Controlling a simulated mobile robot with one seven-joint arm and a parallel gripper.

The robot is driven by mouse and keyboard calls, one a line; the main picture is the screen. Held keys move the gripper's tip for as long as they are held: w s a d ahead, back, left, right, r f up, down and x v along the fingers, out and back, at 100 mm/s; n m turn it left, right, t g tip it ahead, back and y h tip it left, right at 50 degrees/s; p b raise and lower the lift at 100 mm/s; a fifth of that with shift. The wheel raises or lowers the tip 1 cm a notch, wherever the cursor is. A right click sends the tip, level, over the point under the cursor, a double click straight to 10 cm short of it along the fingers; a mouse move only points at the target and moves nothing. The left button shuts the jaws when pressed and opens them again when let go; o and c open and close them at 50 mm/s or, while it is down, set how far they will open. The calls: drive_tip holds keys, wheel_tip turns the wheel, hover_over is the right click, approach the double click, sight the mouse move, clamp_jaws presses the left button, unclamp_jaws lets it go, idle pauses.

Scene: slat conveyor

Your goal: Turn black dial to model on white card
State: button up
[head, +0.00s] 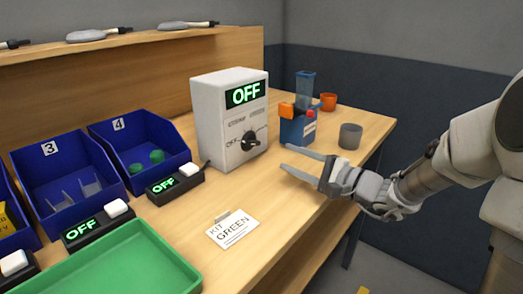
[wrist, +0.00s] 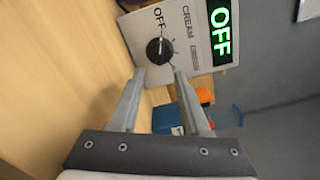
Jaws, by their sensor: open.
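The black dial (head: 249,141) is on the front of a white box (head: 213,103) whose screen reads OFF. In the wrist view the dial (wrist: 159,51) sits ahead of the fingertips; its white pointer mark is toward the OFF label. A CREAM label is beside it; other labels are too small to read. The white card (head: 232,228) lies flat on the bench and reads KIT GREEN. My gripper (head: 300,163) is open and empty, right of and in front of the dial, apart from it. In the wrist view the fingers (wrist: 158,75) point toward the dial with nothing between them.
A blue device with orange top (head: 297,123) and a grey cup (head: 350,136) stand close behind my gripper. An orange pot (head: 328,101) is farther back. Blue bins (head: 66,180), small OFF switch boxes (head: 175,185) and a green tray (head: 130,262) are left.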

sight(255, 144)
drive_tip(key=b+x, duration=0.1)
drive_tip(key=x, duration=0.8)
drive_tip(key=shift+w+a, duration=0.25)
drive_tip(key=shift+c, duration=0.3)
clamp_jaws()
